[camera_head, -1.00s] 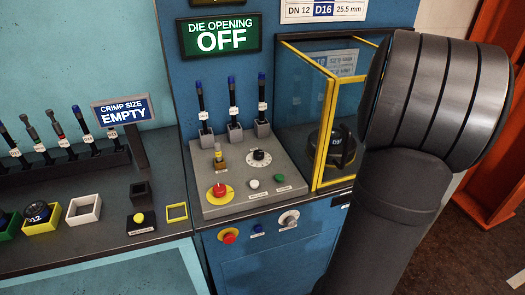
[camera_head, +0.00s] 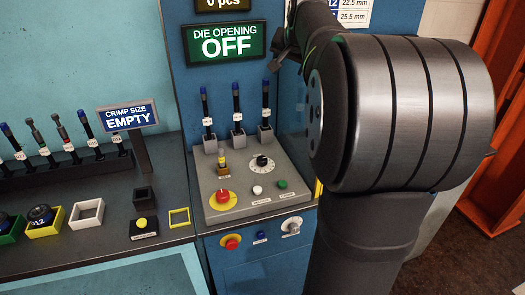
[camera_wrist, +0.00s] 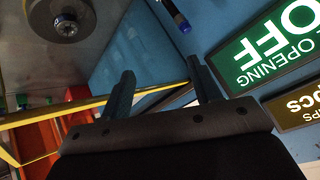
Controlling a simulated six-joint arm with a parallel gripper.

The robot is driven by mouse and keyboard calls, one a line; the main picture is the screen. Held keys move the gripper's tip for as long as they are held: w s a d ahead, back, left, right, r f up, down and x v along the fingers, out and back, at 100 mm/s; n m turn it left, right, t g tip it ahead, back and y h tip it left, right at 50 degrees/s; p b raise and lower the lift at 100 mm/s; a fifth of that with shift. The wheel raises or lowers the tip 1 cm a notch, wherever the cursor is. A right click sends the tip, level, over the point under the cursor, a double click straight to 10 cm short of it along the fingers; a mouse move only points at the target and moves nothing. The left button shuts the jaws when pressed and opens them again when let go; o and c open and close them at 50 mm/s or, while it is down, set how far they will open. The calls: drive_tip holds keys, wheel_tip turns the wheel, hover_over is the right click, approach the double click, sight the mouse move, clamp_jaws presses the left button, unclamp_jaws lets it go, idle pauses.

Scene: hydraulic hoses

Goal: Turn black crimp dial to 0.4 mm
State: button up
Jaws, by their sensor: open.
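The black crimp dial (camera_head: 262,162) is a round knob with a white scale ring on the sloped grey control panel (camera_head: 232,193). Its setting is too small to read. A dark round knob at the upper left of the wrist view, apparently this dial (camera_wrist: 66,25), lies well away from my fingers. My gripper (camera_wrist: 162,86) is open and empty, its two dark fingers spread apart. In the head view my arm hides the fingers; my wrist is high, beside the green die opening sign (camera_head: 223,44), which reads OFF.
Three blue-capped tools (camera_head: 236,104) stand in holders behind the dial. A red button (camera_head: 222,197), a white button (camera_head: 257,190) and a green button (camera_head: 282,184) share the panel. The yellow-framed glass enclosure is mostly hidden by my arm; its yellow edge (camera_wrist: 70,110) crosses the wrist view.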

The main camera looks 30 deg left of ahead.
sight(262, 158)
drive_tip(key=s+a+f+n+g+h, duration=0.1)
drive_tip(key=s+f+n+g, duration=0.2)
drive_tip(key=f, duration=0.6)
drive_tip(key=s+a+f+n+g+h, duration=0.1)
drive_tip(key=s+f+n, duration=0.35)
drive_tip(key=f, duration=0.35)
drive_tip(key=x, duration=1.7)
drive_tip(key=shift+w+a+f, duration=0.15)
drive_tip(key=shift+w+a, duration=0.25)
drive_tip(key=c, duration=1)
